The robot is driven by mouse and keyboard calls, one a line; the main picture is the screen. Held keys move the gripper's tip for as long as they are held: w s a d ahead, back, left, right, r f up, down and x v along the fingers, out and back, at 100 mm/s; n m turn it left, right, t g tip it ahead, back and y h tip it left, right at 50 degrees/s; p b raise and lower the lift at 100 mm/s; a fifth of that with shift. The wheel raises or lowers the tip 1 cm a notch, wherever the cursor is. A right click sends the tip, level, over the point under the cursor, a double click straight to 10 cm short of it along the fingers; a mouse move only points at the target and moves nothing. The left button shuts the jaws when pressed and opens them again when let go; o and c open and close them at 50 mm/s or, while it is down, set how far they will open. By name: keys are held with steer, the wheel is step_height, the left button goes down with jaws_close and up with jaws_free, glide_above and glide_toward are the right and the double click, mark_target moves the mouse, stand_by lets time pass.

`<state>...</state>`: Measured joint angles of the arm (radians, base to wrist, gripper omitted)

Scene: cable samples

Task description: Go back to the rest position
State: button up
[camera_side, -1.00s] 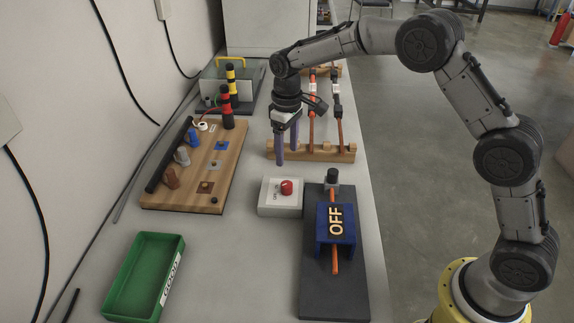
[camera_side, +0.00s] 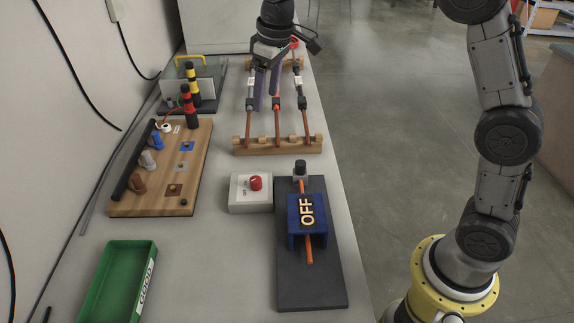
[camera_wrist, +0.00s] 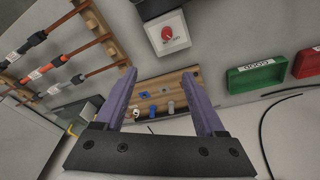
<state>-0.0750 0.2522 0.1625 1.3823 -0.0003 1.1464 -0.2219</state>
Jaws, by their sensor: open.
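My gripper (camera_side: 267,88) is raised above the wooden rack (camera_side: 278,145) in the side view. Its two purple fingers are apart and hold nothing. In the wrist view my gripper (camera_wrist: 168,92) is open, with the wooden test board (camera_wrist: 165,90) seen between and beyond the fingers. Several cable samples with orange ends and black connectors lie across the rack; one cable sample (camera_side: 305,122) is at its right. The gripper hangs in front of part of the rack, so some of the cables are partly hidden.
A green GOOD bin (camera_side: 110,285) is at the lower left. A red bin (camera_wrist: 308,62) shows in the wrist view.

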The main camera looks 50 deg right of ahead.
steer(key=s+d+r+m+t, duration=0.1)
steer(key=s+r, duration=0.3)
steer(key=s, duration=0.4)
steer(key=s+d+r+t, duration=0.2)
steer(key=s+r, duration=0.2)
steer(key=s, duration=0.5)
steer(key=s+f+m, duration=0.2)
steer(key=s+f, duration=0.7)
steer(key=s, duration=0.5)
steer(key=shift+s+d+f, duration=0.2)
steer(key=shift+s+d, duration=0.1)
